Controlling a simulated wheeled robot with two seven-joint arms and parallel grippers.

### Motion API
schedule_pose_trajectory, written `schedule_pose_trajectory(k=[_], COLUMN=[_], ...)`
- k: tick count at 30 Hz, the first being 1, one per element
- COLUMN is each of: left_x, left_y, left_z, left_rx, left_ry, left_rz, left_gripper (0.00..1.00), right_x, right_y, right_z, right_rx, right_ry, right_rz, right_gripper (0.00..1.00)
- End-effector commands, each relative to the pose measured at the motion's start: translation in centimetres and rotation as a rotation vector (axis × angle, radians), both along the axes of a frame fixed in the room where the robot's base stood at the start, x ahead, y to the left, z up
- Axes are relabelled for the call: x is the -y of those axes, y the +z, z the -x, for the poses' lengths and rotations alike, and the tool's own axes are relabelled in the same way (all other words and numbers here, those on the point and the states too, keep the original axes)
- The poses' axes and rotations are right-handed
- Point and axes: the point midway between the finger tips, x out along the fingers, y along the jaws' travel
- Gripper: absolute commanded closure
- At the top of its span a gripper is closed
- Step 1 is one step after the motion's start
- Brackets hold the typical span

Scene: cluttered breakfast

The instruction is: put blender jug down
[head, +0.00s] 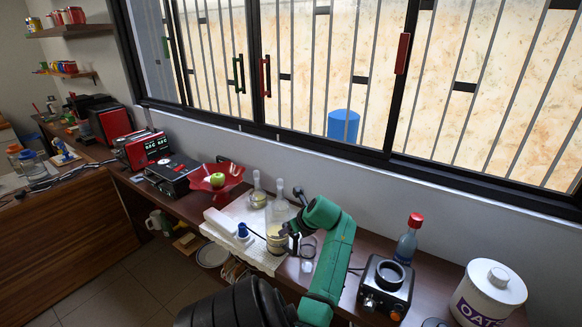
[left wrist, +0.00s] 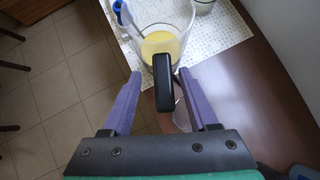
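The blender jug (head: 277,241) is clear, with yellow contents and a black handle. It stands upright at the right end of a white patterned mat (head: 266,263). In the left wrist view the jug (left wrist: 160,45) is at the top, its black handle (left wrist: 176,85) pointing towards me. My left gripper (left wrist: 159,74) is open, its purple fingers spread to either side of the handle with a gap at the left finger. In the head view my green left arm reaches the jug, and the gripper (head: 290,230) is small and partly hidden. My right gripper is not in view.
A black and silver blender base (head: 385,287) stands right of my arm. A blue bottle with a red cap (head: 408,240) and a white oats canister (head: 488,295) are further right. A blue-topped item (head: 243,232) and a red bowl (head: 216,178) lie left of the jug.

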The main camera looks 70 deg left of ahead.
Motion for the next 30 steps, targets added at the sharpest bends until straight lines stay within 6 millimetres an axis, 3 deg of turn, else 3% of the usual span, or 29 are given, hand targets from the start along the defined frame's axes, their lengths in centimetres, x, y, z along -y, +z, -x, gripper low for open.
schedule_pose_trajectory(k=[5, 12, 18, 30], left_x=[0.8, 4.7, 7.1, 7.5], left_y=[1.2, 6.0, 8.8, 9.3], left_z=[-0.3, -1.3, -1.9, -2.0], left_rx=[0.003, 0.004, 0.002, 0.0], left_ry=[0.0, 0.0, 0.0, 0.001], left_rz=[-0.003, -0.004, -0.002, -0.001], left_gripper=[0.4, 0.4, 0.4, 0.4], right_x=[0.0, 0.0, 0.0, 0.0], right_y=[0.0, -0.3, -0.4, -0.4], right_z=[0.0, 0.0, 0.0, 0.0], right_rx=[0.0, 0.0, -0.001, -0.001], right_ry=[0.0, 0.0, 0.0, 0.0], right_rz=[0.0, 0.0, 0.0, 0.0], right_gripper=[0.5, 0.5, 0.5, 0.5])
